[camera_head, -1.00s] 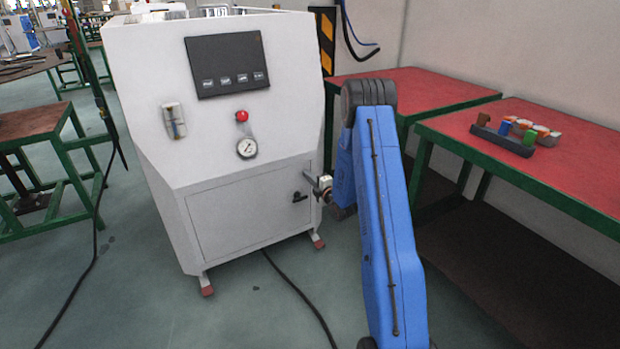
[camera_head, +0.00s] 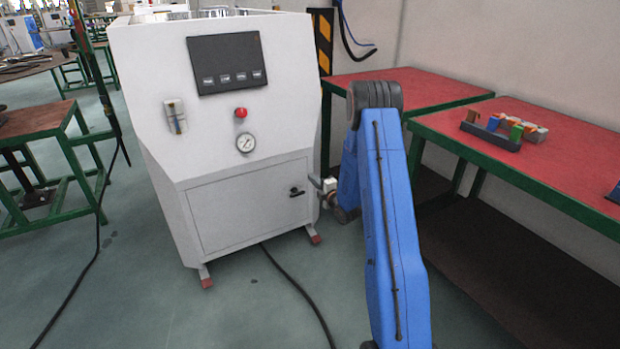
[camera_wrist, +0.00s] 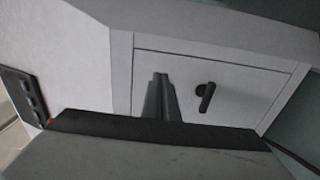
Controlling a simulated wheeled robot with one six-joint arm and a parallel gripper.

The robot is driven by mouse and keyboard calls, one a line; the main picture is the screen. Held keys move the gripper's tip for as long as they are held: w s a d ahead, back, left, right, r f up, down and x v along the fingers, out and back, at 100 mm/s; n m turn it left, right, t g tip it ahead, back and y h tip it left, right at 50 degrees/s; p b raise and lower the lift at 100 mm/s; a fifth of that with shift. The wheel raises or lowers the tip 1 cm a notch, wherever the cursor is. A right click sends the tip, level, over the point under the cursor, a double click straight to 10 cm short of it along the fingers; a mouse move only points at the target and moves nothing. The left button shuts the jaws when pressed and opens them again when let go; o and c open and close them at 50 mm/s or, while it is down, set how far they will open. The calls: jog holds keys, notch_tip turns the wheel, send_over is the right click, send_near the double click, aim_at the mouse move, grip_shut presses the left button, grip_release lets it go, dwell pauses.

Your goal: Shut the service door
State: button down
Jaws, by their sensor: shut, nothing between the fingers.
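The service door (camera_head: 245,208) is the grey panel low on the front of the white machine (camera_head: 215,130). It looks flush with its frame, with a thin seam around it. Its small black handle (camera_head: 297,192) sits near the right edge. In the wrist view the door (camera_wrist: 235,75) and its handle (camera_wrist: 205,97) lie beyond my gripper (camera_wrist: 160,82). The fingers are together and empty, overlapping the door beside the handle in that view. In the head view my gripper (camera_head: 314,182) is small, by the machine's right edge; contact cannot be told.
Red-topped tables (camera_head: 530,150) with green frames stand to the right, one holding a dark tray (camera_head: 490,136) with coloured items. A black cable (camera_head: 299,292) runs over the floor from under the machine. Open floor (camera_head: 180,315) lies in front.

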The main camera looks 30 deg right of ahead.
jog(key=s, duration=0.8)
jog(key=s+a+r+m+g+h, duration=0.1)
jog(key=a+r+m+g+h, duration=0.2)
jog(key=r, duration=0.9)
jog(key=s+a+r+m+g, duration=0.4)
jog(key=s+a+r+m, duration=0.3)
jog(key=s, duration=0.3)
jog(key=s+a+r+m+g, duration=0.2)
jog(key=s+a+m, duration=0.1)
jog(key=s, duration=1)
jog(key=s+a+r+m+g+y, duration=0.1)
jog(key=s+a, duration=0.4)
jog(key=s, duration=0.7)
jog(key=s+a+r+m+g, duration=0.3)
jog(key=s+a+m, duration=0.1)
jog(key=s, duration=0.9)
jog(key=shift+s+a+r+m+y, duration=0.25)
jog(key=shift+s+a+m+y, duration=0.1)
jog(key=shift+m+y, duration=0.05)
jog(key=c, duration=2.4)
grip_release()
jog(key=shift+c, duration=0.2)
